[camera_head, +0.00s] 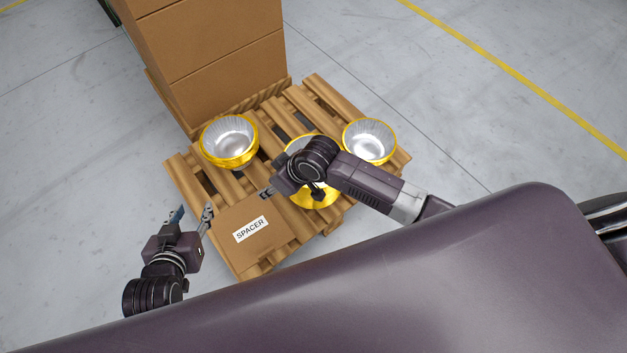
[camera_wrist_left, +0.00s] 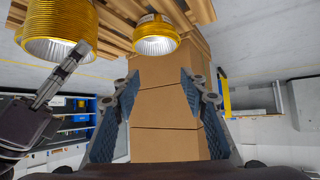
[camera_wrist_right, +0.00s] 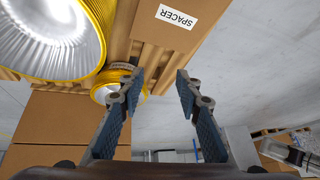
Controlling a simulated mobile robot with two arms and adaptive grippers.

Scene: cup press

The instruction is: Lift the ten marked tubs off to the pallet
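Three gold-rimmed, silver-lined tubs or tub stacks stand on the wooden pallet (camera_head: 183,178): a left one (camera_head: 229,140), a right one (camera_head: 369,141) and a middle one (camera_head: 313,198), partly hidden by my right arm. Ridged gold sides show in the left wrist view (camera_wrist_left: 57,28). A cardboard piece labelled SPACER (camera_head: 262,246) lies at the pallet's near left. My left gripper (camera_head: 191,212) is open and empty beside the spacer's left edge. My right gripper (camera_head: 266,193) is open and empty by the spacer's far right corner, in front of the middle tub; its fingers are apart in the right wrist view (camera_wrist_right: 158,88).
A tall stack of cardboard boxes (camera_head: 210,60) stands at the pallet's back left, close behind the left tub. Grey floor around the pallet is clear, with a yellow line (camera_head: 520,75) at the far right. Blue shelving (camera_wrist_left: 70,122) stands in the background.

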